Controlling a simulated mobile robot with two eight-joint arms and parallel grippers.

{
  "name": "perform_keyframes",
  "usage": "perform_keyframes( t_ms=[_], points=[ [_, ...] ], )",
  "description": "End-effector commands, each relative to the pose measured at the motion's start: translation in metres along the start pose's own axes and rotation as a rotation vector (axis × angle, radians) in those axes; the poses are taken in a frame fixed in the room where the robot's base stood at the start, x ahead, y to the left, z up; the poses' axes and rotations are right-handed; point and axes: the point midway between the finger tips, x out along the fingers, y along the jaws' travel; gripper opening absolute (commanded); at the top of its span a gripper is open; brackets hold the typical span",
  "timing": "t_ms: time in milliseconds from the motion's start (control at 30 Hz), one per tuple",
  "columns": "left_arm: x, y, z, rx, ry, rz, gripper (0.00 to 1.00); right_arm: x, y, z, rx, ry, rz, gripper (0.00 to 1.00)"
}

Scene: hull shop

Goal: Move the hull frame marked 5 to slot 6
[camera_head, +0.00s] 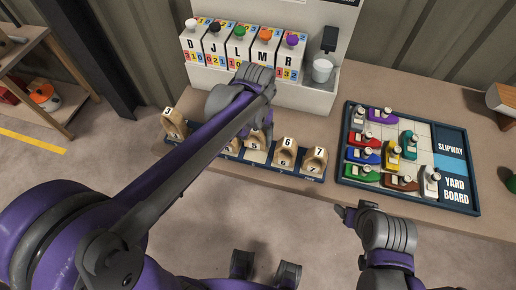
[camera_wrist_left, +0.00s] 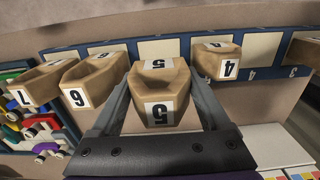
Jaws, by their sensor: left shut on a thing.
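The hull frame marked 5 (camera_wrist_left: 158,95) is a pale wooden U-shaped piece with white 5 labels. In the left wrist view my left gripper (camera_wrist_left: 160,100) is shut on it, a finger on each side. In the head view the frame (camera_head: 254,138) is partly hidden by my left arm and appears slightly raised above the rack. A pale slot plate (camera_head: 256,156) shows below it.
The dark blue rack (camera_head: 230,170) also holds frame 7 (camera_head: 315,160) and frame 4 (camera_wrist_left: 220,60). Another frame (camera_head: 173,124) stands at its left end. A yard board (camera_head: 455,190) with toy boats lies to the right. A lettered dispenser (camera_head: 240,50) stands behind.

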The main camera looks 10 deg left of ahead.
Motion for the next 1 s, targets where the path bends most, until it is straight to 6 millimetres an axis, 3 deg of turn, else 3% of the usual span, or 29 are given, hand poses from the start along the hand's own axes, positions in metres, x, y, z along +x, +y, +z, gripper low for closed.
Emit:
perform_keyframes(
  t_ms=[433,867,900,1000],
  points=[
    [0.055,0.000,0.000,0.000,0.000,0.000,0.19,0.005,0.000,0.004,0.000,-0.003,0.000,0.75],
    [0.062,0.000,0.000,0.000,0.000,0.000,0.19,0.008,0.000,0.006,0.000,-0.005,0.000,0.75],
    [0.061,0.000,0.000,0.000,0.000,0.000,0.87,0.007,0.000,0.006,0.000,-0.004,0.000,0.75],
    [0.060,0.000,0.000,0.000,0.000,0.000,1.00,0.007,0.000,0.006,0.000,-0.004,0.000,0.75]
  ],
)
